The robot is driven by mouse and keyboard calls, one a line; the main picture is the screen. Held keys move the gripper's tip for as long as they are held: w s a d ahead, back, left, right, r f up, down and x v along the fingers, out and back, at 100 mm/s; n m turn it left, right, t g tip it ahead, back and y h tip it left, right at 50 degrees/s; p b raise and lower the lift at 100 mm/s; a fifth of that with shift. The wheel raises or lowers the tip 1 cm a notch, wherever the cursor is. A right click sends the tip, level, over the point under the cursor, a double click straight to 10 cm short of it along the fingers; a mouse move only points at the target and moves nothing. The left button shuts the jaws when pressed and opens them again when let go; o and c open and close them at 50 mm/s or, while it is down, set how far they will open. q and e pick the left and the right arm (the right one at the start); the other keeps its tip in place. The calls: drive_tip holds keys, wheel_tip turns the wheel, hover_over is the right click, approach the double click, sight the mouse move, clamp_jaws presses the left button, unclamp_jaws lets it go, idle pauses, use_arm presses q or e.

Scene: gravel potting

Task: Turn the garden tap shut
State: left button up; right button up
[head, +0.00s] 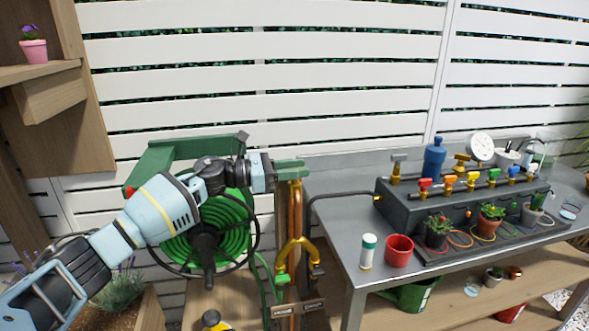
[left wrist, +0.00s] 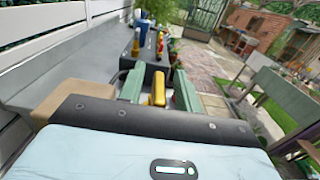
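The garden tap (head: 296,183) tops an upright copper pipe (head: 296,215) beside the hose reel, mostly hidden by my gripper in the head view. My left gripper (head: 290,168) reaches in from the left, its green fingers at the top of the pipe. In the left wrist view, a yellow handle-like piece (left wrist: 158,88) stands between the two fingers of my left gripper (left wrist: 158,92). Narrow gaps seem to show on both sides, so the fingers look open around it. Lower on the pipe is a yellow forked fitting (head: 296,250) with green ends. My right gripper is not in view.
A green hose reel (head: 218,222) hangs on the white slatted fence behind my arm. To the right, a grey bench (head: 335,215) holds a dark manifold box (head: 400,208) with coloured valves, a red cup (head: 399,250) and a white bottle (head: 368,251). A black hose runs near the tap.

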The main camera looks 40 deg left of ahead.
use_arm(q)
drive_tip(key=shift+s, duration=0.1)
drive_tip(key=shift+s+a+f, duration=0.15)
drive_tip(key=shift+s+a, duration=0.05)
drive_tip(key=shift+a, duration=0.1)
drive_tip(key=b+v, duration=0.2)
drive_tip(key=v, duration=0.5)
idle(0.3)
